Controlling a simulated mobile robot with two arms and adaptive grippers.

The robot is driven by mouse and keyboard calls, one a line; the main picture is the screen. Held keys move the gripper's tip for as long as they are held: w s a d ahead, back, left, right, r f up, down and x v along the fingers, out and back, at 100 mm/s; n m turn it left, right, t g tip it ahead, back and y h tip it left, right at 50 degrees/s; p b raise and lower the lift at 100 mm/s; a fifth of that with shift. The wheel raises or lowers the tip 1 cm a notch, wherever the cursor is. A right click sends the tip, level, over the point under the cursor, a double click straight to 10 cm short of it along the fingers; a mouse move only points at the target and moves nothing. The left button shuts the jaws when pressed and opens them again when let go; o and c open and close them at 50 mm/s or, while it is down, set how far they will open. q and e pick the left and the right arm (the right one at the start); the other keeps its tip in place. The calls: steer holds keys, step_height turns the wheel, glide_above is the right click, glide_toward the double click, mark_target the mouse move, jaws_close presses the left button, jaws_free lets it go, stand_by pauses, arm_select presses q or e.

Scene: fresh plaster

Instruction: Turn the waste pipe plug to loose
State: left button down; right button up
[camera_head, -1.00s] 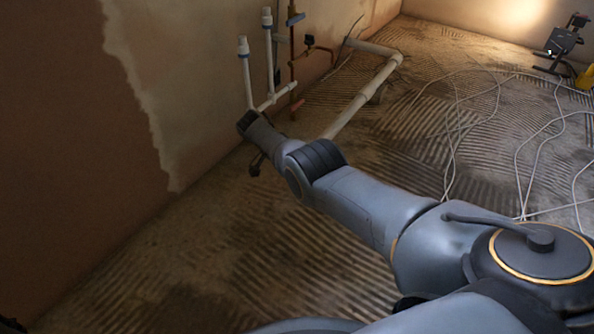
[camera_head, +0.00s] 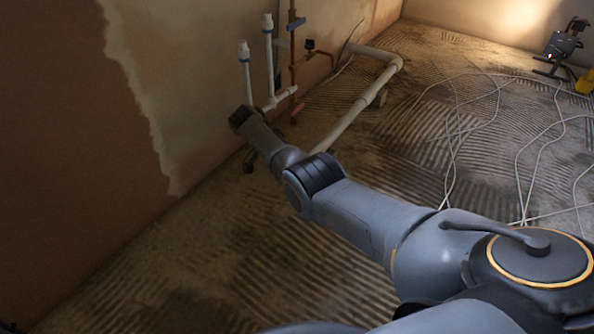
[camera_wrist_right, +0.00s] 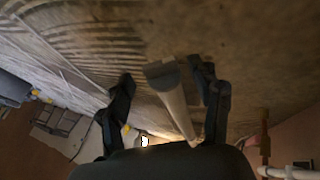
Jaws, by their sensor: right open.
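In the right wrist view, a pale waste pipe (camera_wrist_right: 178,112) runs between my fingers and ends in a wider grey end piece, which looks like the plug (camera_wrist_right: 162,74). My right gripper (camera_wrist_right: 164,76) is open, with one dark finger on each side of this end; I see no clear contact. In the head view, the white waste pipe (camera_head: 352,112) runs along the floor towards my right gripper (camera_head: 246,146), which hides its near end. The plug is hidden there. My left gripper is not in view.
White upright pipes (camera_head: 246,75) and copper pipes (camera_head: 292,62) with a blue handle stand by the left wall, close beyond my right gripper. Pale cables (camera_head: 455,140) lie loose on the ridged floor. A dark work lamp (camera_head: 562,45) stands at the back right.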

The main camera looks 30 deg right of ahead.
steer(key=v, duration=0.8)
steer(key=shift+w+r, duration=0.15)
steer(key=shift+r, duration=0.1)
